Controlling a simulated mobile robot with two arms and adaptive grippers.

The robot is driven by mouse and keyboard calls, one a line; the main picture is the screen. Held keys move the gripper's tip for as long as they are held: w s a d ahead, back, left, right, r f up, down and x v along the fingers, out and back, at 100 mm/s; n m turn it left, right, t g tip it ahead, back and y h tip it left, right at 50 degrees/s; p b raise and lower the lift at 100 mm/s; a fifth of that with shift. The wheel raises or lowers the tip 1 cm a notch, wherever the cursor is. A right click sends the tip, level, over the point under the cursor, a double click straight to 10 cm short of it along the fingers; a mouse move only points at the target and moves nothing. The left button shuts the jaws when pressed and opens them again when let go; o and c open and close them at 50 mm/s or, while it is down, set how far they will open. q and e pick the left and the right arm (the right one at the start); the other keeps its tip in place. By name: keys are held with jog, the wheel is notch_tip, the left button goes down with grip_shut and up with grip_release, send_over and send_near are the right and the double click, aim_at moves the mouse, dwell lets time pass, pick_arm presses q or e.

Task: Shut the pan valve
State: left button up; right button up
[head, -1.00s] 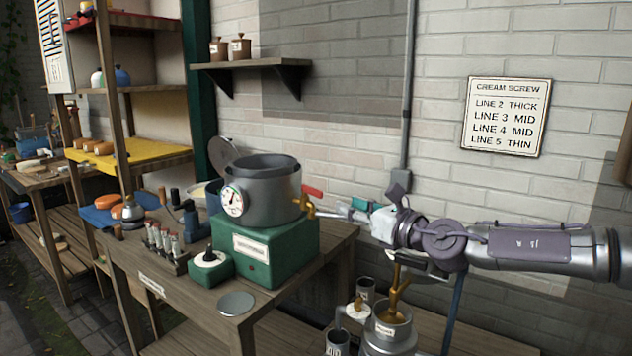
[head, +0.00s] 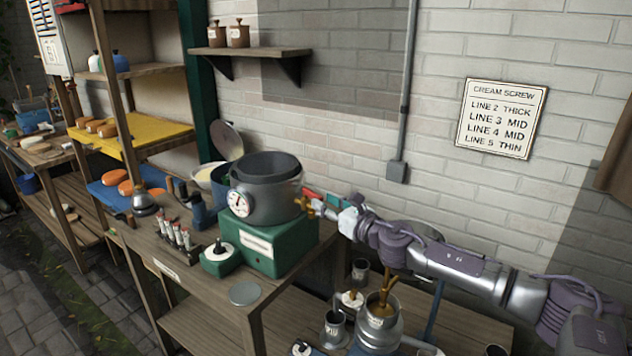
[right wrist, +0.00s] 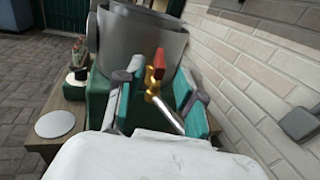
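The grey pan (head: 265,188) with a round dial gauge (head: 239,203) sits on a green box (head: 273,246) on the wooden bench. Its brass valve (head: 303,204) sticks out on the right side with a red handle (head: 309,193), partly hidden by my gripper in the head view. In the right wrist view, the red handle (right wrist: 159,64) stands up above the brass valve body (right wrist: 152,90). My right gripper (head: 326,204) is at the valve. Its teal fingers (right wrist: 156,92) are spread apart, with the valve between or just beyond them; contact cannot be told. My left gripper is out of view.
A green box with a knob (head: 220,257), a rack of small bottles (head: 176,237) and a grey disc (head: 245,293) are on the bench. A brick wall (head: 365,110) is close behind. A metal can with a brass piece (head: 380,320) stands below my right arm.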

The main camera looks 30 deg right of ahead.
aim_at(322, 200)
jog(key=shift+w+a+p, duration=0.15)
jog(key=shift+w+p, duration=0.1)
jog(key=shift+w, duration=0.9)
jog(key=shift+w+a+p, duration=0.1)
jog(key=shift+w+p, duration=0.1)
jog(key=shift+w, duration=0.9)
grip_shut()
